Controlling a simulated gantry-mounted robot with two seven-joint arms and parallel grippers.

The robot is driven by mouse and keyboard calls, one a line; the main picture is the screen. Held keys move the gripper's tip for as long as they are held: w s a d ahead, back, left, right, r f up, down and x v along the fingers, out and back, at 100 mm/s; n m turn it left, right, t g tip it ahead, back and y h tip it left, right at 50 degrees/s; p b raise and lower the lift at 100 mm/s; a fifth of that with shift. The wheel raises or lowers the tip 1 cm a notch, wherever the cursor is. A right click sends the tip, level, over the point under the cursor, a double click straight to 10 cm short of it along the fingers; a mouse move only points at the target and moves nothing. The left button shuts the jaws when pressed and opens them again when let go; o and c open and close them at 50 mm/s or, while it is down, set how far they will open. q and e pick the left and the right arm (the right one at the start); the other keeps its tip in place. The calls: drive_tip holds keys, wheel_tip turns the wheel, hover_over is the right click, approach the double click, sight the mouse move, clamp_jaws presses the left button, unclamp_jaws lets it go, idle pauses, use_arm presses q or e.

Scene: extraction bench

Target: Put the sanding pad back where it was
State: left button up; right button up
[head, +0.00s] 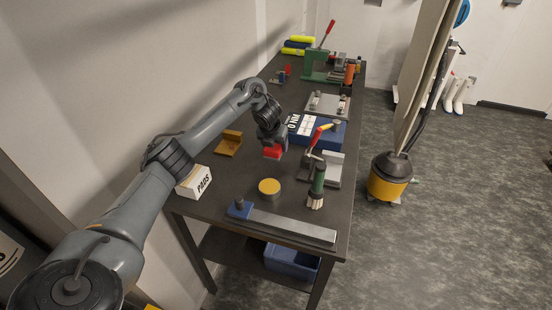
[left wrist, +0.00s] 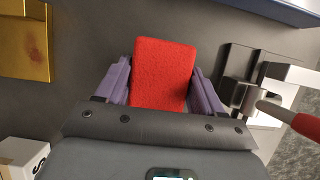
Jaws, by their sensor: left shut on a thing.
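My left gripper (head: 272,145) is shut on a red sanding pad (head: 273,152) and holds it over the middle of the bench, pointing down. In the left wrist view the pad (left wrist: 163,74) sits between the two purple-grey fingers, its red face showing. I cannot tell whether the pad touches the bench top. A brass-yellow holder (head: 229,143) stands to its left, and it also shows in the left wrist view (left wrist: 22,42). A white box marked PADS (head: 195,182) stands at the bench's left edge. My right gripper is not in view.
A toggle clamp with a red handle (head: 318,136) stands close right of the gripper, with a blue case (head: 329,140) behind. A green-handled brush (head: 317,188), a yellow-topped tin (head: 269,188) and a long metal bar (head: 290,225) are nearer. Bare bench lies between the holder and tin.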

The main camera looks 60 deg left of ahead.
use_arm(q)
drive_tip(key=shift+w+f, duration=0.1)
drive_tip(key=shift+f, duration=0.2)
wheel_tip(320, 180, down, 3)
drive_tip(key=shift+f+b, duration=0.2)
drive_tip(key=shift+b, duration=0.3)
drive_tip(key=o, duration=1)
drive_tip(key=shift+r, duration=0.1)
